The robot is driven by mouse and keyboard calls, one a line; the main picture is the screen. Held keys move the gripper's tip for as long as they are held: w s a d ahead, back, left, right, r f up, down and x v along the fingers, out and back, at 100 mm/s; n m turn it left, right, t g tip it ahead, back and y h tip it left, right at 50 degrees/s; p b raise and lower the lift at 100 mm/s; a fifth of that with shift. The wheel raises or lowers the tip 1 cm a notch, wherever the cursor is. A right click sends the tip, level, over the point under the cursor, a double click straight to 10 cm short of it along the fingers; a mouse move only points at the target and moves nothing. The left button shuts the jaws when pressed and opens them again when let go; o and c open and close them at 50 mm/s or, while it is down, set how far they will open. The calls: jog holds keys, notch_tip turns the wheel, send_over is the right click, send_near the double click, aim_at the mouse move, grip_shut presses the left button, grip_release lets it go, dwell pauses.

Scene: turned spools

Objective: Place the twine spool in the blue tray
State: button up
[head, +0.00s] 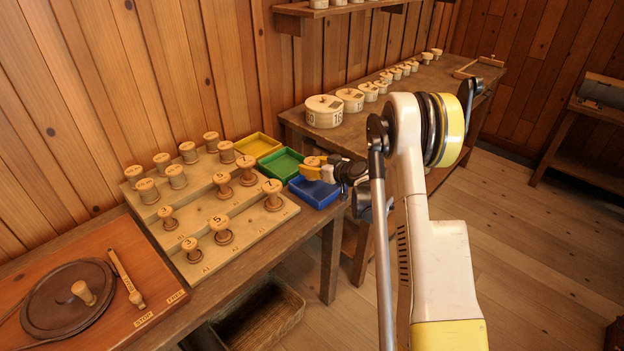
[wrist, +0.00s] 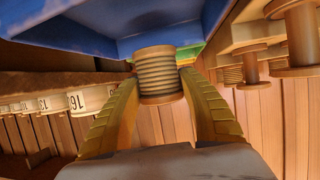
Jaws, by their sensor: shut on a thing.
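My gripper (head: 313,167) is over the blue tray (head: 314,194) at the table's right end in the head view. In the wrist view my gripper (wrist: 158,98) is shut on a spool (wrist: 158,74) wound with ridged tan twine, held between its two yellow fingers. The blue tray (wrist: 200,22) fills the top of the wrist view, close to the spool's end. In the head view the held spool is mostly hidden by the fingers. I cannot tell whether the spool touches the tray.
The green tray (head: 280,163) and yellow tray (head: 257,146) sit behind the blue one. A stepped rack (head: 262,222) with several numbered wooden spools stands to the left. Numbered round boxes (head: 323,112) line the back bench.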

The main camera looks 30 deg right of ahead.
jog(key=shift+f+b, duration=0.9)
jog(key=shift+f, duration=1.1)
jog(key=shift+f, duration=0.15)
jog(key=o, duration=1.2)
